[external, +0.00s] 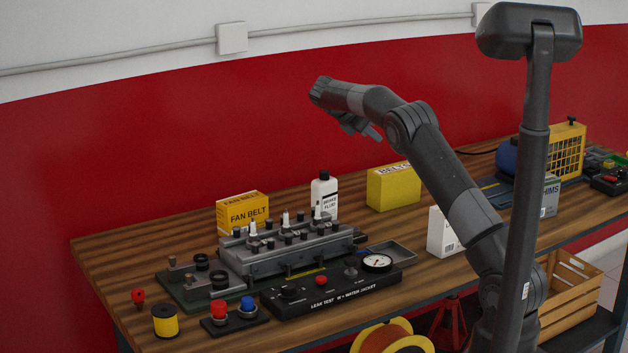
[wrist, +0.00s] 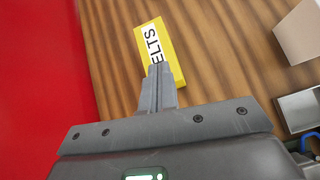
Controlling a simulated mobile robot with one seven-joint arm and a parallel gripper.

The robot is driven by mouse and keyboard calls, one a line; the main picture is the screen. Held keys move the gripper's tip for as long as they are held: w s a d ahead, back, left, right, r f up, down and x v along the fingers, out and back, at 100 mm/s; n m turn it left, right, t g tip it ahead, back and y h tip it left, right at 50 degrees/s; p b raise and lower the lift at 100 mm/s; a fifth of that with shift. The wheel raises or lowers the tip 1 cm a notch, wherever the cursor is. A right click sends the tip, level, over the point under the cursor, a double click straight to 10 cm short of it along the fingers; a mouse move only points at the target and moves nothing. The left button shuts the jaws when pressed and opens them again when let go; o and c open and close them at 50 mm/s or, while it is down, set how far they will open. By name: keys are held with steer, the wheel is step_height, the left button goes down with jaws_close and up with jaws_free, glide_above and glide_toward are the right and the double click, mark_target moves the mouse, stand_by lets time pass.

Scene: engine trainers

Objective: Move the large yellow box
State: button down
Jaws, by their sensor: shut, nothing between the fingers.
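A large plain yellow box (external: 394,188) with a white label on its top stands at the back of the wooden table, right of the white bottle. In the wrist view the yellow box (wrist: 174,58) lies just beyond my fingertips, its label reading "ELTS" and its near end partly hidden by the fingers. A smaller yellow-orange box marked "FAN BELT" (external: 243,212) stands further left. My gripper (external: 372,134) is above the table, up and a little left of the large yellow box. Its fingers (wrist: 158,72) are together and hold nothing.
The engine block (external: 290,250) and leak test panel (external: 330,288) fill the front left of the wooden table (external: 105,243). A white bottle (external: 323,198) stands left of the large box, a white box (external: 441,236) in front of it. Bare wood surrounds the large box.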

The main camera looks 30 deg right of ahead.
steer(key=s+a+f+m+t+y, duration=0.25)
steer(key=f+m+y, duration=0.55)
steer(key=f+y, duration=0.4)
step_height(320, 180, up, 21)
steer(key=w+d+m+t+y, duration=0.25)
steer(key=m+t+y, duration=0.8)
steer(key=m, duration=0.65)
step_height(320, 180, down, 11)
steer(key=d, duration=2.1)
step_height(320, 180, down, 15)
steer(key=shift+a+r, duration=0.1)
steer(key=shift+a, duration=0.35)
